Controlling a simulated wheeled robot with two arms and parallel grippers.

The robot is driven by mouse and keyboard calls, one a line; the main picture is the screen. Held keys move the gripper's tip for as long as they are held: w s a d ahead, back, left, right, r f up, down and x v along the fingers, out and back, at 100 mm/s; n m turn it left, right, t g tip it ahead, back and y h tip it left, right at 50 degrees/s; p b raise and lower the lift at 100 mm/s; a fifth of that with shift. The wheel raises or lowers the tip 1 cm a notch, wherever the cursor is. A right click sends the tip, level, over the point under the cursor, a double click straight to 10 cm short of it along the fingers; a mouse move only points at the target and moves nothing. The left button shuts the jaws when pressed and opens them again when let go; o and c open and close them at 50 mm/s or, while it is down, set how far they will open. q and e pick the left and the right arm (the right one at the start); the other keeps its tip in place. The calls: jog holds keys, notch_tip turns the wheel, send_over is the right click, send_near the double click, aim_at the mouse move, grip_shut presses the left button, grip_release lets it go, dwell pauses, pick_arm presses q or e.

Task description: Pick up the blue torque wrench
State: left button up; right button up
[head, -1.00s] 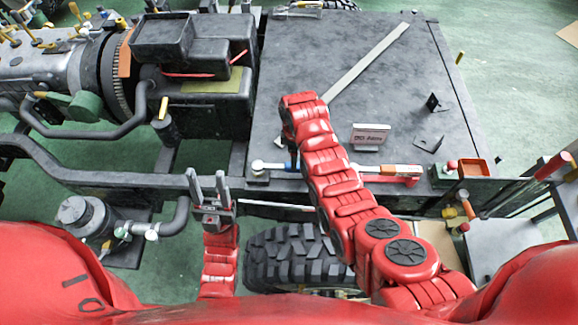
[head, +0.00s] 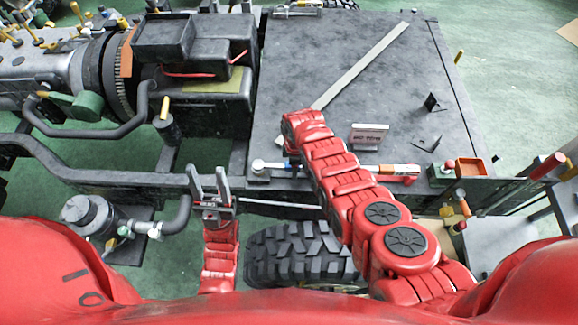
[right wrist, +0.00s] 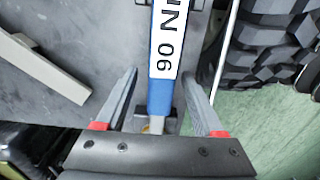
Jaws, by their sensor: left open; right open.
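The blue torque wrench (head: 272,166) lies near the front edge of the dark flat deck. In the head view its ratchet end shows, and my right arm covers part of it. In the right wrist view its blue handle (right wrist: 160,98) with a white "90 N" label runs between the two fingers. My right gripper (right wrist: 162,84) is open around the handle, with a gap on each side. In the head view its fingers are hidden under my wrist. My left gripper (head: 208,180) is open and empty, pointing up in front of the chassis rail.
A red-and-orange-handled tool (head: 398,170) lies right of my right arm. A small sign (head: 369,137), black brackets (head: 432,103) and a long flat bar (head: 362,64) are on the deck (head: 305,60). An orange tray (head: 472,168) stands at right. A tyre (head: 290,255) is below.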

grip_shut()
dwell(0.3)
dwell(1.1)
